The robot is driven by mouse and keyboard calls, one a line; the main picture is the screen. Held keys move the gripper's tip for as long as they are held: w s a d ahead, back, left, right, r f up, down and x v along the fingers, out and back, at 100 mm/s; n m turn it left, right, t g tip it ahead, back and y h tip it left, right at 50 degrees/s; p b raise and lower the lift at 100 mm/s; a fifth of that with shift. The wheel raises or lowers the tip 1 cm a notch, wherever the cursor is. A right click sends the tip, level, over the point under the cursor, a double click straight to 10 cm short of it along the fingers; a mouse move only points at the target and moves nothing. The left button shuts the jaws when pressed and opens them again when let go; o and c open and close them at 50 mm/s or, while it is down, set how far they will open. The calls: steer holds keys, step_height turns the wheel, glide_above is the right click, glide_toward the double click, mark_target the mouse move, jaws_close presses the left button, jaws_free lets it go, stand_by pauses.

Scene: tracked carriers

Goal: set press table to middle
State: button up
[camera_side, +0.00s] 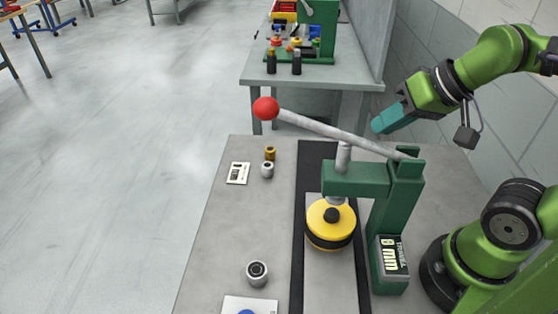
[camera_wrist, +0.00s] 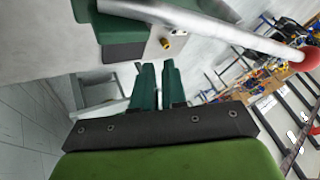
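The green press (camera_side: 395,200) stands on the bench, and its grey lever with a red ball (camera_side: 265,108) reaches up to the left. The lever (camera_wrist: 225,25) and red ball (camera_wrist: 309,58) cross the top of the wrist view. Under the ram sits a yellow round piece (camera_side: 322,228) with a black knob and black band. It rests on a light grey plate (camera_side: 332,285) over a dark strip (camera_side: 308,180). I cannot tell which part is the press table. My gripper (camera_side: 380,123) is above and right of the press, clear of the lever. Its teal fingers (camera_wrist: 157,66) show a narrow empty gap.
A display (camera_side: 392,255) on the press base reads 0 mm travel. A white card (camera_side: 238,173), a brass piece (camera_side: 270,153) and a small grey cylinder (camera_side: 267,170) lie left of the strip. Another cylinder (camera_side: 257,273) stands nearer. A second bench (camera_side: 255,70) is behind.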

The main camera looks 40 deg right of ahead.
steer(key=o, duration=0.7)
steer(key=w+f+g, duration=0.2)
steer(key=w, duration=0.1)
steer(key=shift+w, duration=0.15)
steer(key=shift+o, duration=0.4)
steer(key=w+f+g, duration=0.4)
steer(key=w+g, duration=0.3)
steer(key=w, duration=0.3)
steer(key=shift+w+f+h, duration=0.15)
steer(key=shift+f+h, duration=0.05)
steer(key=shift+h, duration=0.1)
steer(key=s+a+f, duration=0.1)
steer(key=f, duration=0.3)
steer(key=s+a+f+g, duration=0.1)
steer(key=s+f, duration=0.1)
steer(key=f, duration=0.3)
steer(key=s+a+f+g, duration=0.1)
steer(key=s+f, duration=0.1)
steer(key=f, duration=0.2)
steer(key=shift+f, duration=0.35)
steer(key=shift+m, duration=0.3)
jaws_close()
